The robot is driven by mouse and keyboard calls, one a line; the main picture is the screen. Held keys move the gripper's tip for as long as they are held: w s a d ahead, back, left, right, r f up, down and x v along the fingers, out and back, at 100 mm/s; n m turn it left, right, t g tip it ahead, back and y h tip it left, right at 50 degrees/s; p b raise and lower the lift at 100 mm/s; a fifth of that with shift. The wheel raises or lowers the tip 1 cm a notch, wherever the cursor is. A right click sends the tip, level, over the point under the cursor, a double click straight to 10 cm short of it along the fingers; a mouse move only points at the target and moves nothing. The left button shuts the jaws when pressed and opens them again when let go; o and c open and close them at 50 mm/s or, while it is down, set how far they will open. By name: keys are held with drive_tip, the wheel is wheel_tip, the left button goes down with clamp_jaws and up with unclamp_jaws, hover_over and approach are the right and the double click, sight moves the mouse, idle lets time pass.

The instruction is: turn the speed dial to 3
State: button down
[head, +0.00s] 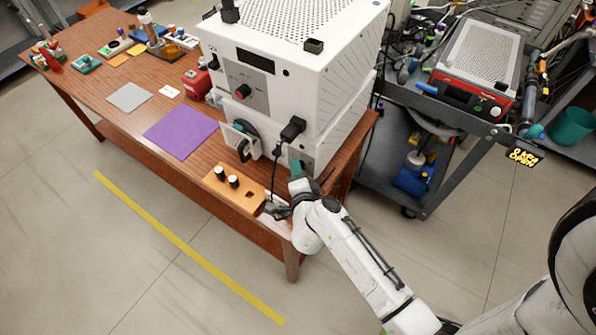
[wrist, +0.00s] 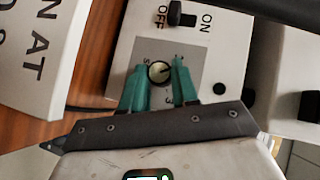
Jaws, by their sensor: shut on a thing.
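The speed dial (wrist: 158,72) is a small round knob with a pale face on a grey square plate, in the wrist view. Small marks stand around it, too blurred to read surely; its exact setting is hard to tell. My gripper (wrist: 159,70) has its two teal fingers on either side of the dial, shut on it. In the head view my gripper (head: 297,172) is at the lower front of the white machine (head: 300,75), at the table's right end. The dial is hidden there behind my gripper.
A black switch (wrist: 180,15) marked ON and OFF sits just above the dial. A black plug (head: 292,130) with a hanging cable is close above my gripper. An orange block (head: 233,188) with black knobs lies left of it. A grey cart (head: 405,150) stands at right.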

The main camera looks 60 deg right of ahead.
drive_tip(key=shift+f+b, duration=0.2)
drive_tip(key=shift+b, duration=0.2)
drive_tip(key=m+t+b, duration=0.1)
drive_tip(key=b, duration=0.3)
drive_tip(key=shift+f+h, duration=0.4)
drive_tip(key=m+t+b, duration=0.1)
drive_tip(key=m+b, duration=0.1)
drive_tip(key=b, duration=0.3)
drive_tip(key=shift+h+b, duration=0.3)
drive_tip(key=shift+h, duration=0.1)
drive_tip(key=shift+m+t+h+b, duration=0.4)
drive_tip(key=shift+b, duration=0.85)
drive_tip(key=shift+r+b, duration=0.2)
drive_tip(key=shift+b, duration=0.2)
drive_tip(key=c, duration=0.8)
unclamp_jaws()
drive_tip(key=shift+c, duration=0.2)
